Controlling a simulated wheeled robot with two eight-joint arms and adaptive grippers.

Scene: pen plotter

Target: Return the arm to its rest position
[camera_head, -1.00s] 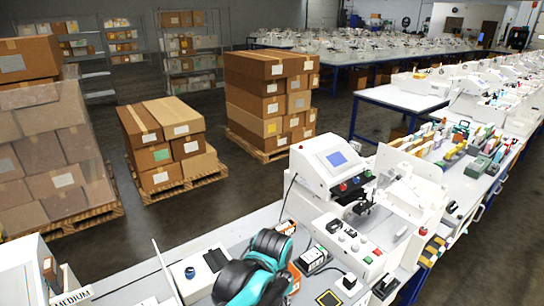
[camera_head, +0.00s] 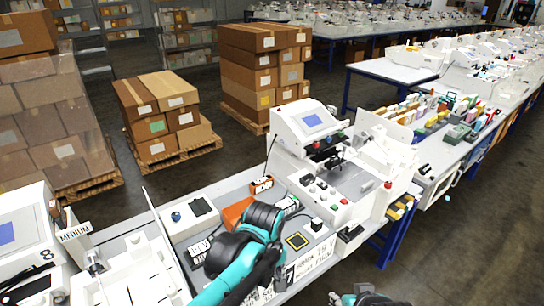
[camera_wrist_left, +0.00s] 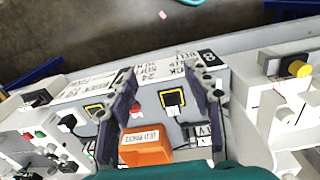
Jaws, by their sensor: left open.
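My left arm (camera_head: 232,252), teal and black, comes in from the bottom and bends over the near bench. My left gripper (camera_wrist_left: 160,72) is open and empty in the left wrist view. Its two dark fingers stand apart above the bench, with an orange box (camera_wrist_left: 146,145) showing between and below them. In the head view the hand hangs low beside the lettered signs, with its fingers largely hidden by the arm. A teal and dark part, possibly my right gripper (camera_head: 360,298), shows at the bottom edge over the floor; its jaws cannot be made out.
A white plotter machine (camera_head: 312,130) with buttons stands on the bench right of my left arm. Lettered sign plates (camera_head: 312,262) lie near the front edge. A MEDIUM sign (camera_head: 75,233) stands at the left. Open floor (camera_head: 450,265) lies to the right; boxes on pallets (camera_head: 168,110) stand behind.

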